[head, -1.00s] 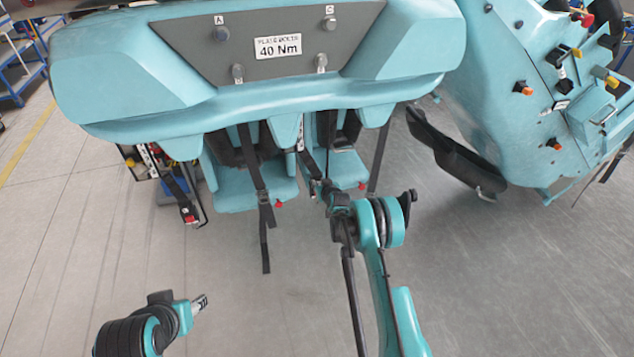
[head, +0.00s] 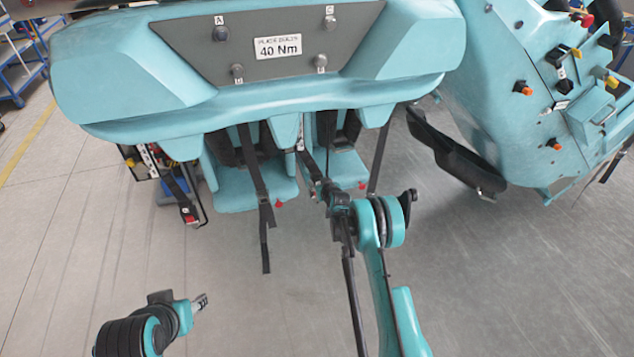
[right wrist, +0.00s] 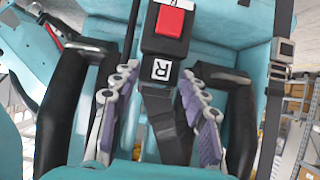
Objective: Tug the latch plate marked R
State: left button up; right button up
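A black buckle (right wrist: 165,48) with a red button and a white tag marked R (right wrist: 161,70) hangs on a black strap before a teal seat in the right wrist view. A pale metal piece shows at its top edge, mostly cut off. My right gripper (right wrist: 157,88) is open, its purple-padded fingers apart on either side of the strap, just below the tag. In the head view my right gripper (head: 327,190) is small and largely hidden by its wrist. My left gripper (head: 202,301) is low at left, over bare floor, away from the seats; its finger opening is unclear.
Teal seats (head: 262,188) with hanging straps (head: 265,230) stand under the car's front. A grey panel (head: 200,55) carries knobs and a 40 Nm sign. A teal body (head: 535,120) with coloured knobs stands at right. Floor (head: 90,250) at left is clear.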

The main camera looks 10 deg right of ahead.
jog(key=s+a+r+g, duration=0.1)
jog(key=s+a+r, duration=0.1)
jog(key=s+r, duration=0.8)
jog(key=s+a+r+g, duration=0.1)
jog(key=s+a+r, duration=0.1)
jog(key=s+r, duration=0.85)
jog(key=s+a+r+g, duration=0.1)
jog(key=s+r, duration=0.2)
jog(key=s, duration=0.6)
jog(key=s+a+r+g, duration=0.1)
jog(key=s+r, duration=0.3)
jog(key=s, duration=0.5)
jog(key=s+f+g, duration=0.1)
jog(key=s+f, duration=0.1)
jog(key=s, duration=1.1)
jog(key=shift+f, duration=0.4)
jog(key=shift+s, duration=0.1)
